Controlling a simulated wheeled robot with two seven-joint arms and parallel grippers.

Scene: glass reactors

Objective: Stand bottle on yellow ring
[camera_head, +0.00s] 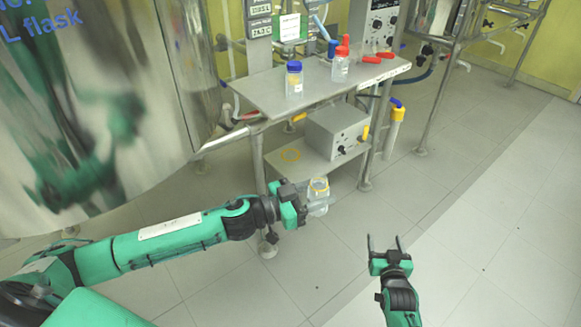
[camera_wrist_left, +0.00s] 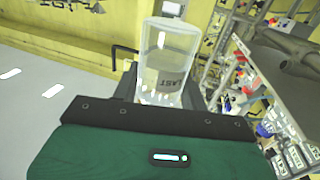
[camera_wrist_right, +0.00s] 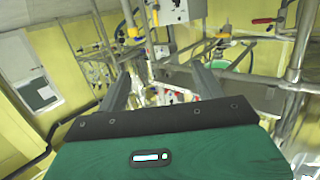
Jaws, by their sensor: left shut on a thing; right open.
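A clear bottle (camera_head: 319,193) with a yellowish band near its top is between the fingers of my left gripper (camera_head: 309,198), which is shut on it. The bottle fills the upper middle of the left wrist view (camera_wrist_left: 168,62), with dark lettering on its side. My right gripper (camera_head: 384,241) is open and empty over the floor, right of the bottle.
The bench top (camera_head: 315,90) above carries a blue-capped bottle (camera_head: 294,79) and a red-capped bottle (camera_head: 339,66). A large steel vessel (camera_head: 100,80) stands at the left. The floor at right is clear.

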